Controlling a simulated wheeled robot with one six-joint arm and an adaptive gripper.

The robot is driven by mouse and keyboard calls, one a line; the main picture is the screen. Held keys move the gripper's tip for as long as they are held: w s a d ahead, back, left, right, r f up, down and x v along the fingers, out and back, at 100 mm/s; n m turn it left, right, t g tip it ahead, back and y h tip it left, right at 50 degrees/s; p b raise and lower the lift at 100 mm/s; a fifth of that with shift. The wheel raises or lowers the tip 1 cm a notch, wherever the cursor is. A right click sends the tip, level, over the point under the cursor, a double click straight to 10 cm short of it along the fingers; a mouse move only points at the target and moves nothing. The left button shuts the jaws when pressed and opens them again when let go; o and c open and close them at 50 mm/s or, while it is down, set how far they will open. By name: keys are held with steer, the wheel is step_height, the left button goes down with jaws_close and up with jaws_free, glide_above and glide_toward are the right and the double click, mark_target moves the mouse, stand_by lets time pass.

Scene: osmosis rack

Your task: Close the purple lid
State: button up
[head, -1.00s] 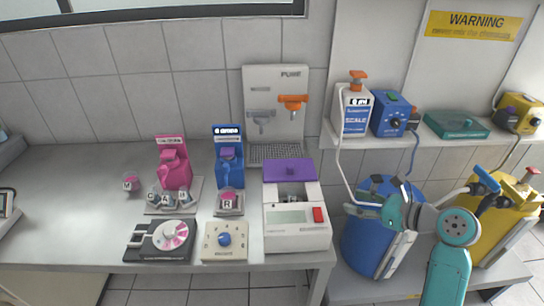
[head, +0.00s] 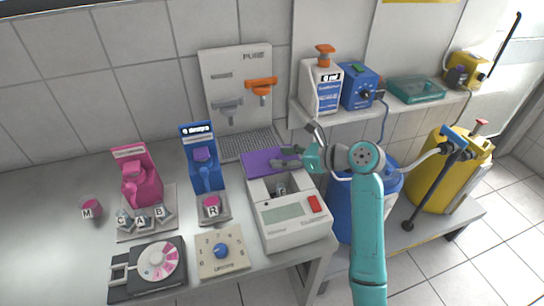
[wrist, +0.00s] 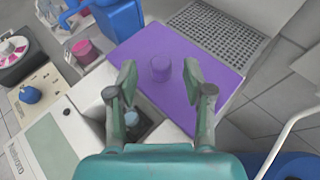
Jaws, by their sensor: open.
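The purple lid (head: 262,163) is a flat plate at the back of a white benchtop machine (head: 291,222). It is raised off the machine's opening, and a small vial-like object (head: 282,188) shows inside the open well. My gripper (head: 288,158) is open and empty over the lid's right part in the head view. I cannot tell whether the fingers touch the lid.
A drain grid (head: 250,144) lies behind the lid. A blue dispenser (head: 203,160) and a jar marked R (head: 212,207) stand to the left. A dial box (head: 221,251) sits at the front. A shelf with blue and white devices is at the right.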

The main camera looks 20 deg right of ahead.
mark_target(274, 157)
steer(key=shift+x, duration=1.85)
steer(key=shift+c, duration=0.2)
jaws_close()
